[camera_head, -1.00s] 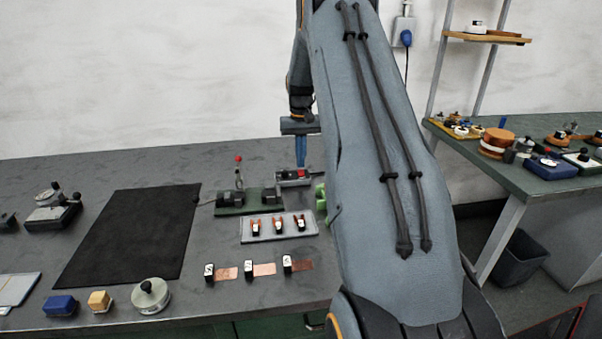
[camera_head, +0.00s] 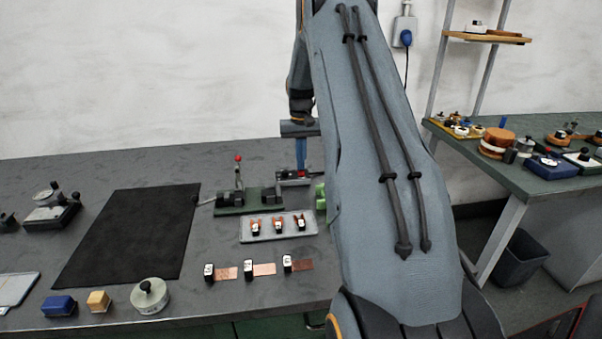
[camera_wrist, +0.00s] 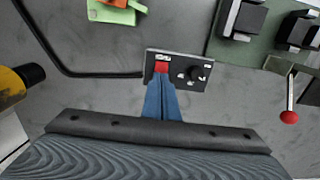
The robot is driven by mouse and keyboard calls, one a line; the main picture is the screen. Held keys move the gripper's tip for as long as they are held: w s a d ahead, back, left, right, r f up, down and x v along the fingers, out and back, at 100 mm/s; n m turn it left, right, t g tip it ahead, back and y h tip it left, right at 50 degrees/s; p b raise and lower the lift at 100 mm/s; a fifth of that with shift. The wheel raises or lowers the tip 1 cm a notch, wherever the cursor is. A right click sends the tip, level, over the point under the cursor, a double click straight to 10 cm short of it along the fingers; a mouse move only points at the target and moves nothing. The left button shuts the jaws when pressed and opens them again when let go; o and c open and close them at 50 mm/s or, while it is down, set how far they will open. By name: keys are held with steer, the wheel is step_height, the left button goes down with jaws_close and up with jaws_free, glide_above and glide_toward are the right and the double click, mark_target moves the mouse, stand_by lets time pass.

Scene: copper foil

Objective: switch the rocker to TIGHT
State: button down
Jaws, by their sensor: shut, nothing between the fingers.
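The rocker is a red switch (camera_wrist: 162,67) on a small dark control box (camera_wrist: 182,76) with a black knob (camera_wrist: 195,72) and white labels too small to read. In the head view the box (camera_head: 292,183) stands near the back of the bench, partly hidden by my gripper. My gripper (camera_wrist: 162,78) is shut and empty, its blue fingertips pointing down at the red rocker. The tips cover the rocker's near side; I cannot tell contact or which way it is tilted. In the head view my gripper (camera_head: 301,166) is over the box.
A green fixture (camera_head: 235,208) with a red-knobbed lever (camera_head: 238,170) stands left of the box. A tray (camera_head: 248,234) with several small clips lies in front. Green pads (camera_wrist: 118,12) lie close to the box. A black mat (camera_head: 130,235) covers the bench farther left.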

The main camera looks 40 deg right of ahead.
steer(key=shift+f, duration=0.25)
step_height(320, 180, up, 7)
steer(key=p, duration=0.3)
stand_by(0.8)
stand_by(0.3)
steer(key=s+a+r+n, duration=0.2)
steer(key=s+a, duration=0.2)
steer(key=a, duration=0.8)
steer(key=s+a+n, duration=0.1)
steer(key=s+a, duration=0.9)
steer(key=s, duration=0.3)
steer(key=s+a+f+n+t, duration=0.1)
steer(key=s+a+n, duration=0.1)
steer(key=s+a, duration=0.8)
steer(key=s, duration=0.2)
steer(key=shift+s+a+f, duration=0.15)
steer(key=shift+s+f, duration=0.05)
steer(key=shift+s, duration=0.15)
